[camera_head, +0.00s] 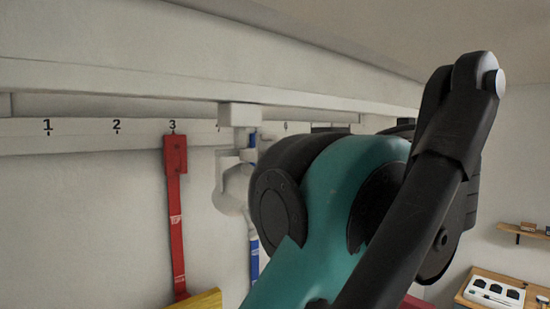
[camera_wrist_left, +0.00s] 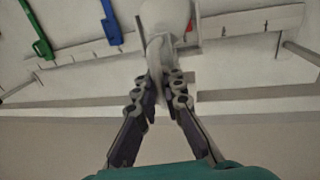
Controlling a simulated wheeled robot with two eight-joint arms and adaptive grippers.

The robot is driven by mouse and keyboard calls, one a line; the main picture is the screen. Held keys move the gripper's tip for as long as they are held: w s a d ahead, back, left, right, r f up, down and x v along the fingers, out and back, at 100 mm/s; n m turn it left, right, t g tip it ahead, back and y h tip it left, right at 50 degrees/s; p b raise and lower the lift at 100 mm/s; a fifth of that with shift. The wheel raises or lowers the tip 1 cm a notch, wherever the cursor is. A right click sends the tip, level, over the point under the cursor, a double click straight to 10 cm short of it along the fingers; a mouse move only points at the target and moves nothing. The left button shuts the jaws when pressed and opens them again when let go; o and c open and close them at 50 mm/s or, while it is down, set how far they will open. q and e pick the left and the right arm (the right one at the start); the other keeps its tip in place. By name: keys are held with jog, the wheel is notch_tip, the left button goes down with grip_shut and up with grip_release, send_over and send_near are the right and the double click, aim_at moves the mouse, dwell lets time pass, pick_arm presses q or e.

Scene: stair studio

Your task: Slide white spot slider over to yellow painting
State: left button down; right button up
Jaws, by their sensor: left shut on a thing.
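The white spot slider (camera_head: 234,185) hangs from the ceiling rail (camera_head: 180,86) in the head view, just right of the red hanging tool. Its white body also shows at the top middle of the left wrist view (camera_wrist_left: 166,18). My left gripper (camera_wrist_left: 164,84) is shut on a narrow lower part of the slider. In the head view a large teal and black arm of mine hides my gripper and whatever lies behind it. A yellow thing (camera_head: 203,299) shows at the bottom edge; I cannot tell whether it is the yellow painting. My right gripper is not in view.
A numbered white strip (camera_head: 80,135) runs along the wall. A red tool (camera_head: 175,215) and a blue one (camera_head: 254,255) hang from it. A green tool (camera_wrist_left: 38,35) shows in the left wrist view. A wooden table (camera_head: 490,288) stands at the lower right.

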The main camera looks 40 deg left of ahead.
pick_arm(q)
jog(key=c, duration=1.6)
grip_release()
jog(key=shift+s+d+r, duration=0.1)
jog(key=shift+d, duration=0.1)
jog(key=v, duration=0.7)
jog(key=shift+d, duration=0.25)
